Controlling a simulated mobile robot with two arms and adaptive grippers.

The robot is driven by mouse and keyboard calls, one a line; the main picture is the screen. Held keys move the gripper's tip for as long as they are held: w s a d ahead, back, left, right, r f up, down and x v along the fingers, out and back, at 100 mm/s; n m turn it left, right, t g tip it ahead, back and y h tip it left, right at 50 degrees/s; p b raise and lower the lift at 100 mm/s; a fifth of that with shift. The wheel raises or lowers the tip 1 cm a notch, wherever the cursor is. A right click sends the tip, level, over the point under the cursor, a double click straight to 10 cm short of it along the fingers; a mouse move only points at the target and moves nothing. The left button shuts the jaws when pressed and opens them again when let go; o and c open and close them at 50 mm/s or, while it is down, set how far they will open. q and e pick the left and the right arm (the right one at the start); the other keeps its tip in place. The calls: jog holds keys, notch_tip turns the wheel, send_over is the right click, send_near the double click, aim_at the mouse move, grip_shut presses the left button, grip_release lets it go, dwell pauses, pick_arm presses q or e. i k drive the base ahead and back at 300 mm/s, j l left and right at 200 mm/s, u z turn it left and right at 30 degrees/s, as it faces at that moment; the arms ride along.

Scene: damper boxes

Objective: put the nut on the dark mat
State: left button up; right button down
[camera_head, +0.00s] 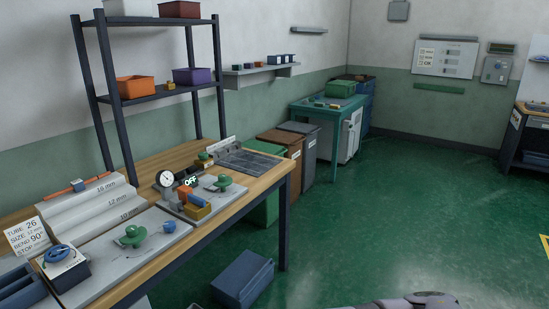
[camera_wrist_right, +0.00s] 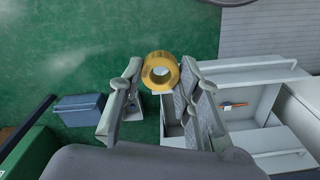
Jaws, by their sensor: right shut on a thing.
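The nut (camera_wrist_right: 161,55) is a thick gold ring with a round hole, seen at the fingertips of my right gripper (camera_wrist_right: 160,84) in the right wrist view. The gripper is shut on it and holds it above the surroundings. The nut does not show in the head view. A dark grey panel (camera_head: 248,161), which looks like the dark mat, lies at the far end of the wooden workbench in the head view. Small dividing lines show on it. My left gripper is in neither view.
The workbench (camera_head: 232,204) carries a gauge fixture (camera_head: 168,180), plates with green knobs (camera_head: 132,237) and a grey stepped block (camera_head: 110,205). A shelf rack (camera_head: 155,97) rises behind. A blue-grey bin (camera_head: 243,280) stands on the floor; the green floor at right is clear.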

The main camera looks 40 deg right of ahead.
aim_at(252, 165)
jog(key=i+l, duration=0.1)
jog(key=l, duration=0.3)
jog(key=i+l, duration=0.1)
jog(key=l, duration=0.3)
jog(key=i+l, duration=0.15)
jog(key=l, duration=0.25)
jog(key=i+l, duration=0.1)
jog(key=l, duration=0.3)
jog(key=i+l, duration=0.1)
jog(key=l, duration=0.3)
jog(key=i+l, duration=0.1)
jog(key=l, duration=0.3)
